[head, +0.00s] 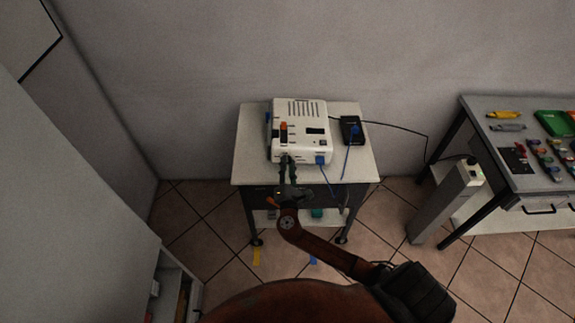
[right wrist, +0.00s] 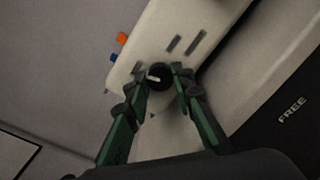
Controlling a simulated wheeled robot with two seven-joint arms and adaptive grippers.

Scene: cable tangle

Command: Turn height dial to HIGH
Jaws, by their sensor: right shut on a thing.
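The white device (head: 301,129) stands on a small white-topped table against the wall. Its front carries the black round dial (right wrist: 159,74) with a pale pointer mark, clear in the right wrist view. My right gripper (head: 287,163) reaches up to the lower left of the device's front. In the right wrist view my right gripper's green-and-black fingers (right wrist: 159,84) are closed around the dial, one on each side. The dial is hidden behind the fingers in the head view. I cannot read any HIGH label. My left gripper is not in view.
A black box (head: 352,130) with a blue plug sits right of the device on the table (head: 250,173). A blue connector (head: 320,160) and cable hang from the device's front. A grey post (head: 446,203) and a workbench (head: 497,140) stand to the right.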

